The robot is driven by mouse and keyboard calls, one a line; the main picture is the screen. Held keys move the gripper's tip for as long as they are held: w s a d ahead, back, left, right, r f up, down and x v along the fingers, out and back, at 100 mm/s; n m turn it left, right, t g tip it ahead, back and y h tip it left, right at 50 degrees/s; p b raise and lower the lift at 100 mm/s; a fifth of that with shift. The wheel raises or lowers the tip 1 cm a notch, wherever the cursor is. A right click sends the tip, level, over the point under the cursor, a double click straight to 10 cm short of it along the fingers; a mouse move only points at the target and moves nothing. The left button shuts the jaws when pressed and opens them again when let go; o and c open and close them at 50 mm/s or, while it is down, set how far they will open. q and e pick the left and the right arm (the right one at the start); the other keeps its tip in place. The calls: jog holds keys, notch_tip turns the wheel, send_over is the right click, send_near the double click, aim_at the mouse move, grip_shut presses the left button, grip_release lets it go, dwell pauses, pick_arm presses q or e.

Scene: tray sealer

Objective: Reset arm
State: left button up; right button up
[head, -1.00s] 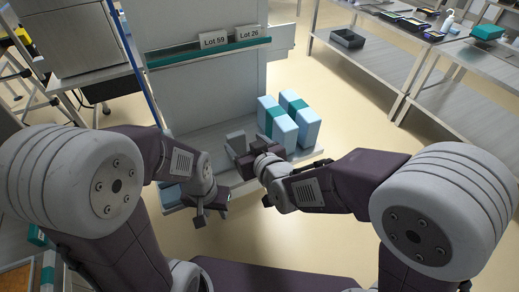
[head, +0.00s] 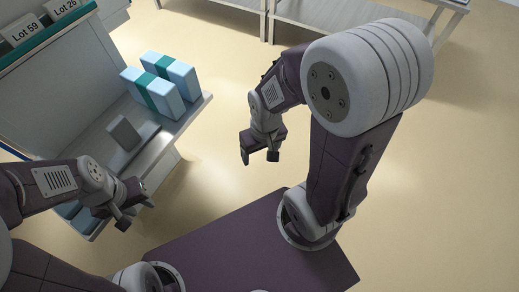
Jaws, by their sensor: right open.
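My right gripper (head: 259,158) hangs over the bare floor in the middle of the head view, jaws apart and empty. It is well clear of the shelf to its left. My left gripper (head: 136,212) is at the lower left, beside the front edge of the shelf (head: 185,118). Its two fingers look apart, with nothing seen between them. Both arms are bent at the elbow.
Two light blue packs with teal bands (head: 148,92) stand on the shelf. A grey block (head: 123,133) sits nearer on it. Lot 59 (head: 25,29) and Lot 26 cards (head: 62,7) stand upper left. The floor (head: 440,200) at right is clear.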

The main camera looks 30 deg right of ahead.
notch_tip(320, 180, up, 19)
jog(key=p, duration=1.8)
jog(key=shift+f+p, duration=0.2)
jog(key=shift+p, duration=0.1)
